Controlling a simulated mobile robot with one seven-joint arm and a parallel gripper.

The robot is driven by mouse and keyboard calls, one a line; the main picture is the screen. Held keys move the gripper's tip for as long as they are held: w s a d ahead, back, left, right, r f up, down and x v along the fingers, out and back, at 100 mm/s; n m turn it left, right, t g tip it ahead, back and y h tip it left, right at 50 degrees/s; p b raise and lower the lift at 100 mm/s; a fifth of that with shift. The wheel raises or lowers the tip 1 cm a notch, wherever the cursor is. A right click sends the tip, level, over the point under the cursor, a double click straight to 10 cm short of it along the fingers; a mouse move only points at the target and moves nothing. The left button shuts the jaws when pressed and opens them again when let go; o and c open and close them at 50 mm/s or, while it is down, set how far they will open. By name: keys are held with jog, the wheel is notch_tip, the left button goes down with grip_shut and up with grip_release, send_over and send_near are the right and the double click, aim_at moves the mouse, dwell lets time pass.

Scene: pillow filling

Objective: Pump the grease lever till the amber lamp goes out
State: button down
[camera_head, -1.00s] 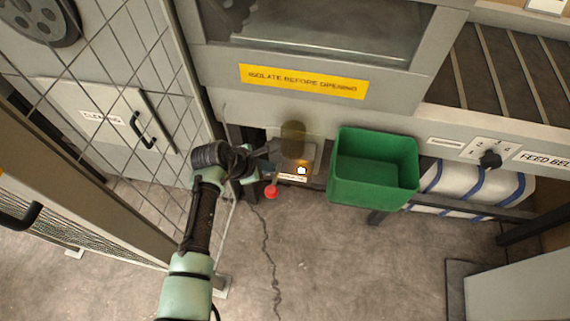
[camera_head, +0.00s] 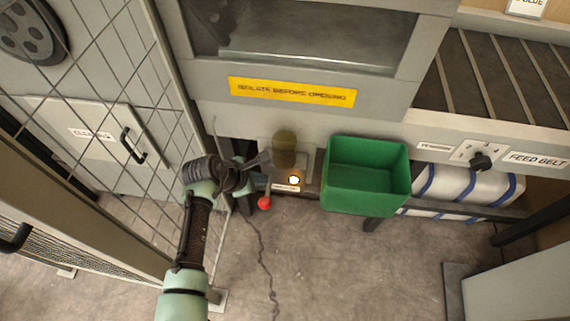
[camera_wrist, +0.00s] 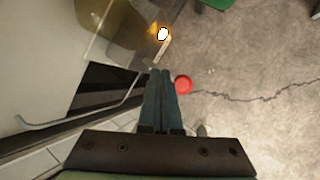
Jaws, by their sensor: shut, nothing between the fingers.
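The grease lever shows as a red ball knob (camera_head: 264,203), low in front of the machine; its rod is mostly hidden. The knob also shows in the wrist view (camera_wrist: 184,85), just right of my fingertips. The amber lamp (camera_head: 293,180) glows brightly, right of and above the knob; it is lit in the wrist view too (camera_wrist: 162,34). A brown see-through reservoir (camera_head: 285,148) stands behind the lamp. My gripper (camera_head: 266,158) is shut and empty, above the knob in the head view. In the wrist view its fingers (camera_wrist: 162,74) lie together beside the knob; contact cannot be told.
A green bin (camera_head: 366,178) hangs right of the lamp. A wire mesh guard (camera_head: 165,130) stands close on the left of my arm. A bent rod (camera_wrist: 75,117) shows left of the fingers. A selector knob (camera_head: 481,161) is further right. The cracked floor in front is clear.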

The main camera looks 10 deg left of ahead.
dwell(0.8)
